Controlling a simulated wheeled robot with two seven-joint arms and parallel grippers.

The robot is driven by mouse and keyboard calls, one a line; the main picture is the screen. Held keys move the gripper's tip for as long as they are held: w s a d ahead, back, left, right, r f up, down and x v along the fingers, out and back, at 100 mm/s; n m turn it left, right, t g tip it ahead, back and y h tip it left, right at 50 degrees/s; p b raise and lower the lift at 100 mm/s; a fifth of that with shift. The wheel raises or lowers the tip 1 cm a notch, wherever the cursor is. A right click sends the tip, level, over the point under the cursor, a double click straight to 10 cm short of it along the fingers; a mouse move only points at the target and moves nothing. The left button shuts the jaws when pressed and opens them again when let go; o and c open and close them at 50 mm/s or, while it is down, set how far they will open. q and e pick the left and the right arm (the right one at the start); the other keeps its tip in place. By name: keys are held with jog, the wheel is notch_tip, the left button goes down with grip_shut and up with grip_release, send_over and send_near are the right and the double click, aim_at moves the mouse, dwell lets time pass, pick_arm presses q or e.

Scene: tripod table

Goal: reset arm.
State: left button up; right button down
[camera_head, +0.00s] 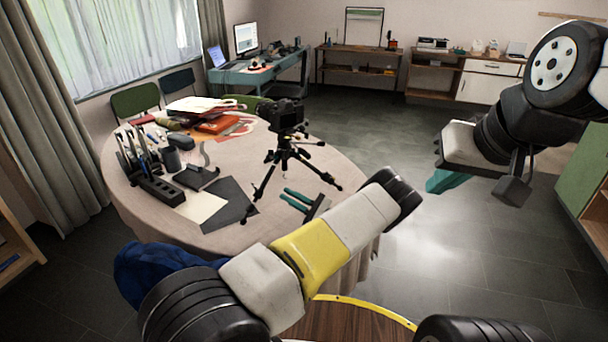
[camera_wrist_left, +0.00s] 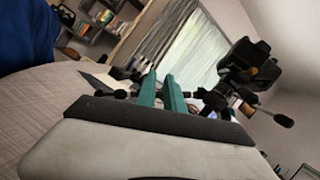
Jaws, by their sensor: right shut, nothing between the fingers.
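A black tripod (camera_head: 285,160) with a camera (camera_head: 286,113) on top stands upright on the round table (camera_head: 150,214). The camera also shows at the right of the left wrist view (camera_wrist_left: 250,68). My left gripper (camera_head: 288,199) is low over the table's near right part, just in front of the tripod. Its two teal fingers (camera_wrist_left: 160,85) are apart with a narrow, empty gap. My right gripper (camera_head: 434,184) is shut and empty, raised at the right, away from the table.
A pen and tool holder (camera_head: 158,185), dark sheets (camera_head: 228,200) and a pile of folders (camera_head: 215,124) cover the table's left and back. A desk (camera_head: 240,75) with a monitor (camera_head: 246,38) and cabinets (camera_head: 487,82) stand behind. The floor (camera_head: 430,240) right of the table is clear.

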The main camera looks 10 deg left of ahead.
pick_arm(q)
jog(key=s+a+r+n+g+h, duration=0.7)
jog(key=s+r+n+g+h, duration=0.2)
jog(key=s+r+h, duration=0.25)
jog(key=s+d+r+n+t+h, duration=0.3)
jog(key=s+d+r+t+h, duration=0.2)
jog(key=s+r, duration=0.5)
jog(key=s+d+r+n+t+h, duration=0.3)
jog(key=s+d+r+t+h, duration=0.2)
jog(key=s+r+h, duration=0.2)
notch_tip(320, 180, up, 3)
jog(key=s, duration=0.3)
jog(key=shift+f, duration=0.15)
